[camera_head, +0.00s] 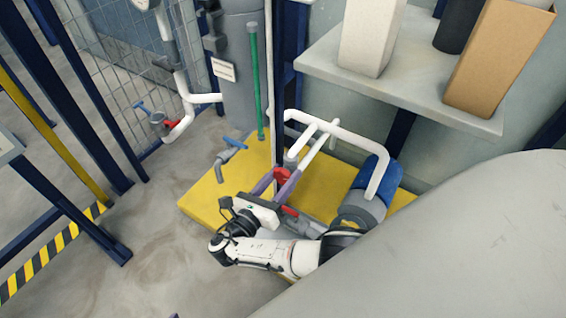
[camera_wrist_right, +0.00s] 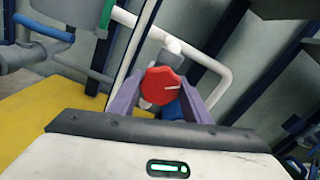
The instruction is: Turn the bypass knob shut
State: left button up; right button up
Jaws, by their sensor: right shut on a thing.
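A round red knob (camera_head: 282,175) with a white pointer line is on the white pipework above the yellow base. The fingers (camera_wrist_right: 164,92) hide part of the knob's sides and mount in the wrist view. A small purple tip (camera_head: 174,315) at the bottom edge of the head view looks like my left gripper; its opening is hidden.
A blue-handled valve (camera_head: 234,143) and a green rod (camera_head: 257,85) stand left of the knob. A blue pump motor (camera_head: 378,172) sits right. A grey shelf (camera_head: 400,90) holds a white container and a cardboard box.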

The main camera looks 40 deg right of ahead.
jog(key=o, duration=1.1)
jog(key=shift+c, duration=0.2)
jog(key=shift+a, duration=0.1)
jog(key=v, duration=1)
jog(key=shift+b, duration=0.4)
